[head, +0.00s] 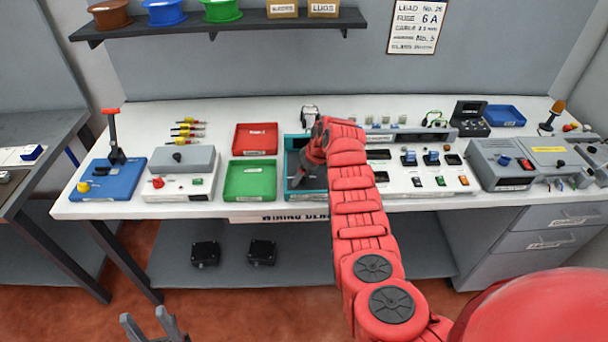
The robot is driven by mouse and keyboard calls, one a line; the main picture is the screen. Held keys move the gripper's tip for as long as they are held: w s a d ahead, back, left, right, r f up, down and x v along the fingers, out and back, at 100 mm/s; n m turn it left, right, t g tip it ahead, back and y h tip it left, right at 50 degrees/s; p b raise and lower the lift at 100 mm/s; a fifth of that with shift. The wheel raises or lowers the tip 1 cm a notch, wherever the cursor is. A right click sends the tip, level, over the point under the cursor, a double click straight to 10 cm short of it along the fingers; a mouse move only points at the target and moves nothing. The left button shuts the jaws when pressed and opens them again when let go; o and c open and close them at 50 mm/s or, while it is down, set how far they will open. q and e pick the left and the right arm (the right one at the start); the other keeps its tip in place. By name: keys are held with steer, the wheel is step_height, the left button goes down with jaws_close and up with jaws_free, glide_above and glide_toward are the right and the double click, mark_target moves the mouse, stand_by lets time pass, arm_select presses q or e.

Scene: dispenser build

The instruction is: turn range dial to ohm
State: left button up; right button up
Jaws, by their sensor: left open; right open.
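I cannot clearly make out a range dial or its ohm mark at this size. I cannot tell if either carries the dial. My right gripper (301,181) is over the teal tray (292,143), pointing down, open, partly hidden by its red arm. My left gripper (148,322) is open and empty at the bottom left, in front of and below the bench.
A blue base with a red-handled lever (112,130) stands at the bench's left end. Red (240,150) and green (262,195) trays sit left of the teal tray. My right arm covers part of the bench's middle. A shelf with spools (222,12) hangs above.

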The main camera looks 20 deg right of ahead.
jaws_close()
steer(key=shift+m, duration=0.3)
steer(key=shift+m+t+h, duration=0.3)
steer(key=shift+m+h, duration=0.2)
steer(key=shift+m, duration=0.4)
steer(key=m, duration=0.1)
steer(key=m+h+b, duration=0.1)
steer(key=shift+a+f+m, duration=0.15)
steer(key=shift+a+m, duration=0.05)
steer(key=shift+m, duration=0.2)
steer(key=m+b, duration=0.2)
steer(key=m+h+b, duration=0.1)
steer(key=m+b, duration=0.1)
steer(key=b, duration=0.1)
steer(key=shift+a+h, duration=0.15)
steer(key=shift+h, duration=0.15)
steer(key=shift+a+m+h+b, duration=0.1)
steer(key=shift+m+h+b, duration=0.3)
steer(key=shift+m+b, duration=1.1)
